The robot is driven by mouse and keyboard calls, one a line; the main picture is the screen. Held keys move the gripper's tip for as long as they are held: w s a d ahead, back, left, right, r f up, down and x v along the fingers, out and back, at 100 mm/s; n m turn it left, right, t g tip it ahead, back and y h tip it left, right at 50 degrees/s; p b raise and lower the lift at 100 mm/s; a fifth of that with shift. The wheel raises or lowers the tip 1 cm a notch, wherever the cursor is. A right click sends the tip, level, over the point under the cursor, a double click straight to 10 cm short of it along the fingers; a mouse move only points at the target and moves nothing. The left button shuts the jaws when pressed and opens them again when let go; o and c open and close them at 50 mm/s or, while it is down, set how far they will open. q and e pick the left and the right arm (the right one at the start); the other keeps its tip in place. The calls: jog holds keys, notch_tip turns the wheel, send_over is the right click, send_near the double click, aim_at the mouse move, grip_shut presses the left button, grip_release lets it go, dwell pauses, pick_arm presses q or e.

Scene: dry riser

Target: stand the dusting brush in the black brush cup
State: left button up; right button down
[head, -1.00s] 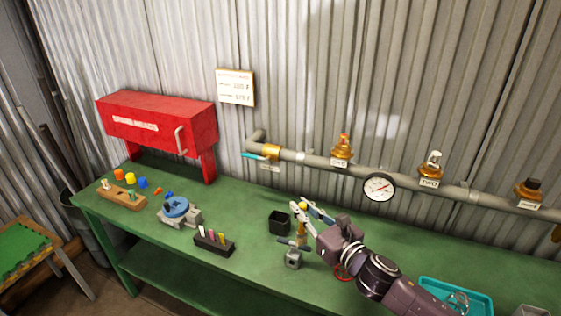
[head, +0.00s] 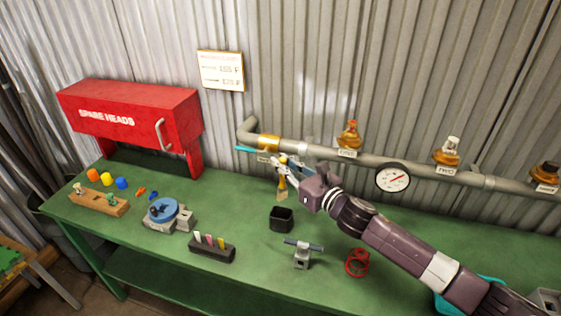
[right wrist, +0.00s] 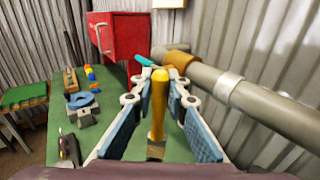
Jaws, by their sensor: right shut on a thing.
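The dusting brush (head: 282,189) has a yellow handle and a pale lower end. My right gripper (head: 281,166) is shut on its handle and holds it about upright, lower end down. The black brush cup (head: 281,219) is an open square cup on the green bench, and looks empty. In the head view the brush is just above the cup in the picture, apart from it. In the right wrist view the yellow handle (right wrist: 159,95) stands between the blue-padded fingers; the cup cannot be made out there. My left gripper is not in view.
The grey pipe (head: 320,152) with valves and a gauge (head: 392,178) runs along the wall close behind the gripper. A small grey stand (head: 302,254), a red ring-shaped piece (head: 357,262) and a black marker holder (head: 212,248) are around the cup. A red cabinet (head: 130,118) stands left.

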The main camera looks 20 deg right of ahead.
aim_at(284, 193)
jog(key=shift+w+a+f+b, duration=0.1)
jog(key=shift+w+f+b, duration=0.15)
jog(key=shift+f, duration=0.3)
jog(key=shift+w+a+f+b, duration=0.1)
jog(key=shift+f+b, duration=0.25)
jog(key=shift+f, duration=0.2)
notch_tip(284, 193, down, 2)
jog(key=shift+b, duration=0.85)
jog(key=shift+d+f+b, duration=0.1)
jog(key=shift+f+b, duration=0.25)
notch_tip(284, 193, down, 3)
jog(key=shift+r+b, duration=0.2)
jog(key=shift+b, duration=0.9)
jog(key=shift+f, duration=0.3)
notch_tip(284, 193, down, 2)
jog(key=shift+b, duration=1.05)
jog(key=shift+f+b, duration=0.35)
jog(key=shift+f, duration=0.05)
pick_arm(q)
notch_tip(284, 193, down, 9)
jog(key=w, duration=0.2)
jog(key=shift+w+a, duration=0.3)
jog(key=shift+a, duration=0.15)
